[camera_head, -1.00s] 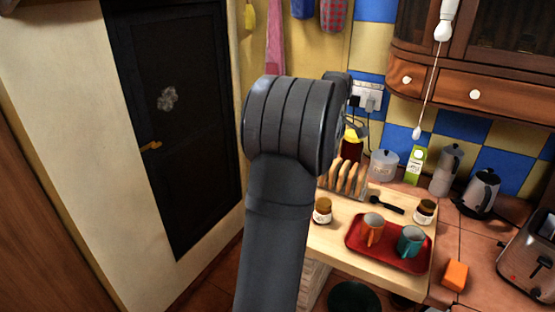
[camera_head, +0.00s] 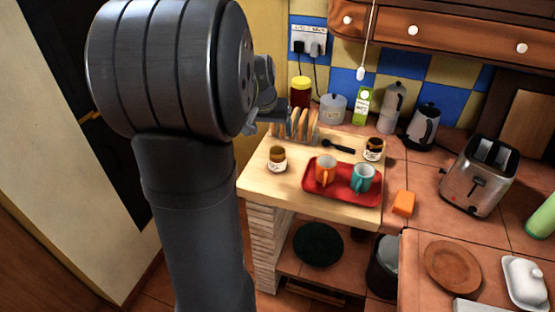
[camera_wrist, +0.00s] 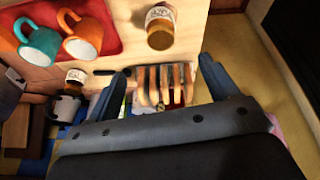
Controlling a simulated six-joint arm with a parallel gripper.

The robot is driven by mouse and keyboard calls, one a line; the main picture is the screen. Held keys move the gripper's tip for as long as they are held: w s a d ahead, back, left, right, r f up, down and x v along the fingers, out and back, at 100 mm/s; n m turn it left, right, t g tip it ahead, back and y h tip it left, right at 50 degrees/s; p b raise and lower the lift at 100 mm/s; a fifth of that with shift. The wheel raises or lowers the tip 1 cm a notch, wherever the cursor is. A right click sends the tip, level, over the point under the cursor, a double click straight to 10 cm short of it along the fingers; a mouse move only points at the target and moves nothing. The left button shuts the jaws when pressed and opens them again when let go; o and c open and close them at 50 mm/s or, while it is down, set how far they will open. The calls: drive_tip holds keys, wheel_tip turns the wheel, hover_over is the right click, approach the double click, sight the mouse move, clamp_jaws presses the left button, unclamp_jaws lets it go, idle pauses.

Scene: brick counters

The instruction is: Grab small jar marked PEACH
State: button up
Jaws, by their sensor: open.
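Two small jars with white labels stand on the wooden board; I cannot read either label. One amber-brown jar (camera_head: 277,159) is at the board's left front, and it also shows at the top of the wrist view (camera_wrist: 160,27). A darker jar (camera_head: 374,150) is at the board's right, and it also shows in the wrist view (camera_wrist: 75,77). My gripper (camera_wrist: 164,68) is open and empty, its fingers apart with the toast rack seen between them. In the head view my gripper (camera_head: 268,122) is partly hidden behind my arm, beyond the amber-brown jar.
A red tray (camera_head: 345,196) holds an orange mug (camera_head: 325,171) and a teal mug (camera_head: 361,178). A toast rack (camera_head: 297,127) and a black spoon (camera_head: 338,147) lie behind. A yellow-lidded jar (camera_head: 300,92), a toaster (camera_head: 480,175) and an orange block (camera_head: 403,203) stand around.

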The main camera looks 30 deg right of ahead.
sight(276, 153)
drive_tip(key=w+d+f, duration=0.1)
drive_tip(key=f, duration=0.3)
drive_tip(key=f+m, duration=0.1)
drive_tip(key=f, duration=0.2)
drive_tip(key=w+d+f+m, duration=0.1)
drive_tip(key=f, duration=0.3)
drive_tip(key=shift+w+d+f, duration=0.3)
drive_tip(key=shift+d+f, duration=0.05)
drive_tip(key=shift+x, duration=2.65)
drive_tip(key=c, duration=1.3)
drive_tip(key=shift+r, duration=0.1)
